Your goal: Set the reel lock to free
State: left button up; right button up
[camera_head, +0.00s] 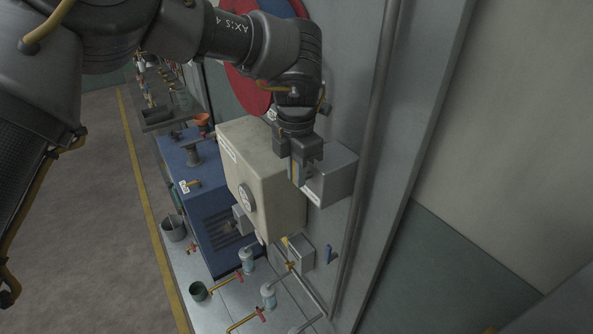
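My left gripper (298,170) points down from the arm at top centre. It is at the front of a grey box (338,172) on the wall, beside a beige cabinet (262,185). The grey box has a white label strip along its lower front edge. A small yellowish part shows right at the fingers. I cannot tell whether the fingers are closed on it. A large red and blue disc (248,88), perhaps the reel, is on the wall behind the arm. No part is clearly readable as the reel lock. My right gripper is not in view.
A blue workbench (205,200) stands left of the cabinet. A vertical pipe (372,130) runs right of the grey box. The floor at left is open.

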pick_arm(q)
jog(key=shift+w+a+f+g+h, duration=0.1)
jog(key=shift+w+g+h, duration=0.1)
jog(key=shift+g+h, duration=0.35)
jog(key=shift+w+a+g+h, duration=0.15)
jog(key=shift+g+h, duration=0.2)
jog(key=shift+g, duration=0.3)
grip_shut()
jog(key=shift+w+a+g+h, duration=0.15)
jog(key=shift+g+h, duration=0.55)
jog(key=shift+g, duration=0.5)
jog(key=o, duration=0.8)
grip_release()
